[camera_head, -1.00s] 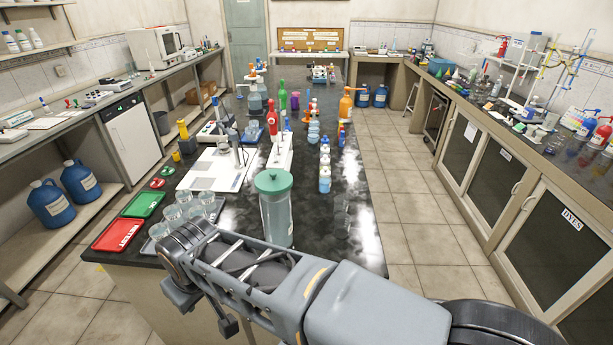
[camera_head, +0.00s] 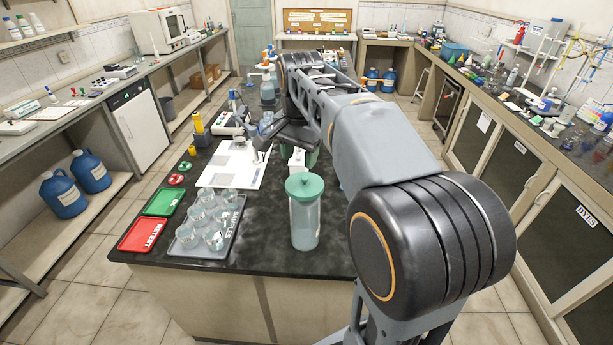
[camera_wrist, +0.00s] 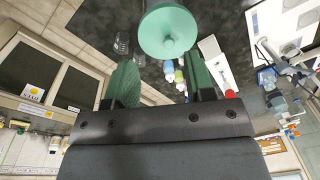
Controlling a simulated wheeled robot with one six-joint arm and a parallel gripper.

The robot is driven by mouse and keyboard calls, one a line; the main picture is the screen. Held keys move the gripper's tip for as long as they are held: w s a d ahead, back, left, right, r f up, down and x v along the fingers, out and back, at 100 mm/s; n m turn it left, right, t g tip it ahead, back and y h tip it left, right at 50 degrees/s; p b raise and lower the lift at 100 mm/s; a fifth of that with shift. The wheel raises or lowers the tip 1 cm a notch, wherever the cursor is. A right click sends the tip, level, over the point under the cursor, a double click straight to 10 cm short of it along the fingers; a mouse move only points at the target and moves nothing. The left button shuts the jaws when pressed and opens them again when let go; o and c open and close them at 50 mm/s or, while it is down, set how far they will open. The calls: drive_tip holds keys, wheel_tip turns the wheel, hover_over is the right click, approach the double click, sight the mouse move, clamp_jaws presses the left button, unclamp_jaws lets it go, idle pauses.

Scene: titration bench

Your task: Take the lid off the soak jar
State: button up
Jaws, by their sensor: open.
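The soak jar (camera_head: 304,225) is a tall clear cylinder standing upright on the black bench near its front edge. Its green lid (camera_head: 303,184), with a round knob on top, sits on the jar. In the wrist view the lid (camera_wrist: 168,28) shows at the top centre, just beyond the fingertips, apart from them. My gripper (camera_wrist: 160,62) is open and empty, with green fingers to either side. In the head view my gripper (camera_head: 308,158) is partly hidden, just behind the lid.
A grey tray (camera_head: 215,247) of several glass beakers stands left of the jar. A white board (camera_head: 235,165) lies behind. My arm covers much of the bench's right side.

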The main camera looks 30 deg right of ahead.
drive_tip(key=w+d+r+m+g, duration=0.1)
drive_tip(key=w+d+r+m, duration=0.2)
hover_over(305, 178)
drive_tip(key=shift+m, duration=0.4)
wheel_tip(305, 178, down, 8)
drive_tip(key=shift+r+p, duration=0.25)
drive_tip(key=shift+p, duration=0.05)
drive_tip(key=shift+w+f+p, duration=0.1)
drive_tip(key=shift+f+p, duration=0.4)
drive_tip(key=shift+f, duration=2.15)
drive_tip(key=shift+c, duration=0.3)
clamp_jaws()
